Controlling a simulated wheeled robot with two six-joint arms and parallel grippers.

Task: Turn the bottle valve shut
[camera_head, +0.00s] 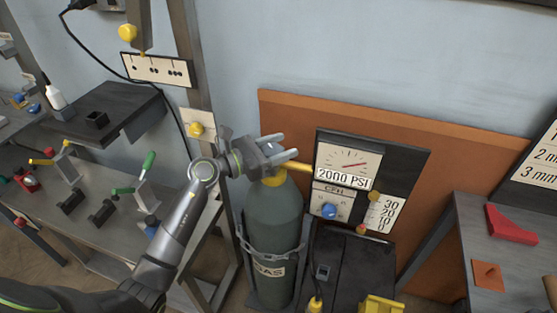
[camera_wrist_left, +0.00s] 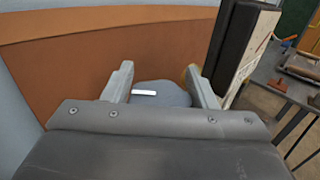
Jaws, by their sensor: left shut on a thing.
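The dark green gas bottle (camera_head: 273,222) stands upright, with a "GAS" label on its front and a chain around its middle. A yellow fitting (camera_head: 277,177) sits at its top, and a yellow pipe leads right to the gauge panel. My left gripper (camera_head: 281,147) is at the bottle's top and hides the valve in the head view. In the left wrist view, my left gripper (camera_wrist_left: 158,78) is shut on the blue-grey round valve knob (camera_wrist_left: 165,98), which carries a white mark. The knob's near part is hidden by the gripper body. My right gripper is not in view.
The gauge panel (camera_head: 406,160) stands right of the bottle; its dial reads 2000 PSI above a blue knob (camera_head: 329,211). An orange-brown board (camera_head: 460,150) is behind. A workbench (camera_head: 130,215) with clamps is left, another table (camera_head: 490,235) right.

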